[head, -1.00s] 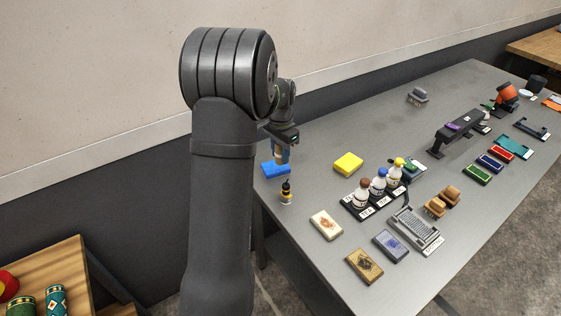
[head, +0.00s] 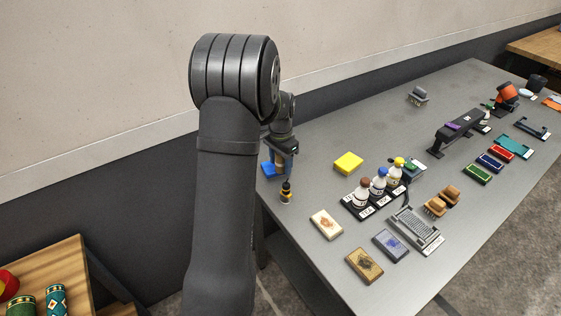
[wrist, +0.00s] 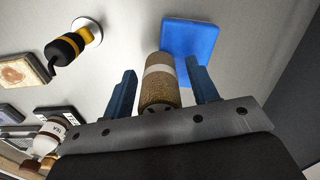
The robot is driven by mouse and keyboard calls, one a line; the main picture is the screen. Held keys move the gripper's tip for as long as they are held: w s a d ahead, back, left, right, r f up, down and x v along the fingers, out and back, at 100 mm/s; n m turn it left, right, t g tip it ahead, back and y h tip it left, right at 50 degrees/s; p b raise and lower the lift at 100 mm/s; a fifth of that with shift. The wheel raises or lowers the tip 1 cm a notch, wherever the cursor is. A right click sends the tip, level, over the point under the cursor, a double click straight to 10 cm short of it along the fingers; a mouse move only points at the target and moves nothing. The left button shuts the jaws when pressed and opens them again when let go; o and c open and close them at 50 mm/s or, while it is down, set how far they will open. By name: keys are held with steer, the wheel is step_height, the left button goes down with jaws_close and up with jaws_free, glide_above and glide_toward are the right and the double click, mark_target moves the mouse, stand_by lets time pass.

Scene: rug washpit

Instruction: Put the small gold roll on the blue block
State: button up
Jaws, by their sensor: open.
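The small gold roll (wrist: 160,92), with a pale band, is between my gripper's two blue fingers (wrist: 162,88) in the wrist view. My gripper is open, with narrow gaps beside the roll. The blue block (wrist: 190,38) lies on the table just beyond the roll, whose far end overlaps the block's near edge in this view. I cannot tell whether the roll touches the block. In the head view my gripper (head: 281,163) is low over the right part of the blue block (head: 267,170) and partly hides it. The roll cannot be made out clearly there.
The table's left edge is close by.

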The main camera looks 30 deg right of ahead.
steer(key=shift+r, duration=0.1)
step_height(320, 180, up, 12)
steer(key=shift+r, duration=0.1)
stand_by(0.5)
step_height(320, 180, down, 13)
steer(key=shift+r, duration=0.1)
step_height(320, 180, up, 3)
steer(key=shift+r, duration=0.7)
steer(key=shift+o, duration=0.3)
